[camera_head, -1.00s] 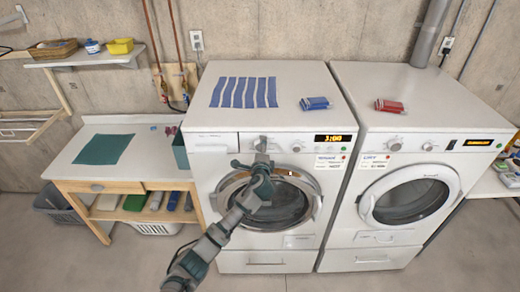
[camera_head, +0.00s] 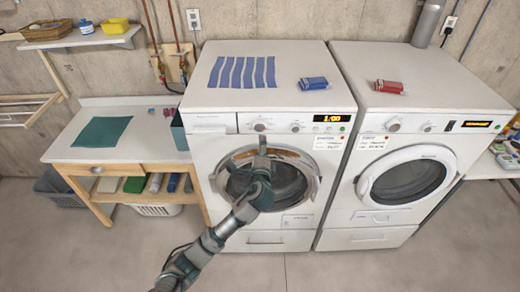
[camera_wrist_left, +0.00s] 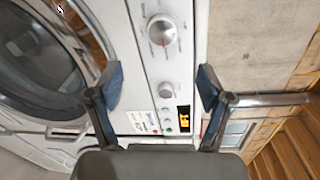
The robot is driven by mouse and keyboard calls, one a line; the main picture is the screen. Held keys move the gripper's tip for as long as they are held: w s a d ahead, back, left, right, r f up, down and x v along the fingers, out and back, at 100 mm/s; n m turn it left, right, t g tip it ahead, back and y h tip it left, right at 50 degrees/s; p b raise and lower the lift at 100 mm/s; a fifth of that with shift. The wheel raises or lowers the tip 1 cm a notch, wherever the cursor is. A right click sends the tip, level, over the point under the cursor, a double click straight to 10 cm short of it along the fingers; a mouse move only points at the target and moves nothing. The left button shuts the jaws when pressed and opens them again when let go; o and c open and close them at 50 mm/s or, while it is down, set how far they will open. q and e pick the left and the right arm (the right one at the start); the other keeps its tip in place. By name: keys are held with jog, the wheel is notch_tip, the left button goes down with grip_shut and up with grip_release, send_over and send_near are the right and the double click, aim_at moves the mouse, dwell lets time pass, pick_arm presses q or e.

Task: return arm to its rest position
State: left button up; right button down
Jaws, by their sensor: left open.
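My left arm comes in from the bottom of the head view, and its left gripper (camera_head: 262,150) is in front of the upper part of the left machine's round door (camera_head: 305,180), just below the control knob (camera_head: 260,127). In the left wrist view the gripper (camera_wrist_left: 161,82) has its two fingers spread wide with nothing between them. Beyond them are the white control panel, its knobs (camera_wrist_left: 161,30) and a lit orange display (camera_wrist_left: 184,119). My right gripper is not in view.
The left washing machine (camera_head: 270,100) carries blue strips and a blue packet (camera_head: 314,83). The right machine (camera_head: 430,75) carries a red packet (camera_head: 388,86). A wooden side table (camera_head: 70,153) with a green cloth (camera_head: 102,131) stands left. The grey floor in front is clear.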

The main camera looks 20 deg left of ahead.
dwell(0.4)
pick_arm(q)
notch_tip(320, 180, down, 29)
jog(key=s+a+n+g+h+b, duration=0.2)
jog(key=g+b, duration=0.1)
jog(key=g, duration=0.2)
jog(key=s+a+f+n+g+b, duration=0.1)
jog(key=s+f, duration=0.3)
jog(key=f, duration=0.5)
jog(key=s+f+n+g+h+b, duration=0.1)
jog(key=s+f+g, duration=0.1)
jog(key=s+f, duration=0.45)
jog(key=s+a+f+n+g, duration=0.1)
jog(key=s+f+n, duration=0.1)
jog(key=f, duration=0.8)
jog(key=s+a+f+n+g+h+b, duration=0.1)
jog(key=s+f+n+g+b, duration=0.25)
jog(key=s+f, duration=1.65)
jog(key=s+f+n+g, duration=0.1)
jog(key=s+f+n, duration=0.1)
jog(key=s, duration=1.1)
jog(key=s+f+n+g+b, duration=0.1)
jog(key=s+f, duration=0.4)
jog(key=s, duration=0.9)
jog(key=shift+a+n+g+h, duration=0.3)
jog(key=shift+a+n+g, duration=0.15)
jog(key=shift+n, duration=0.6)
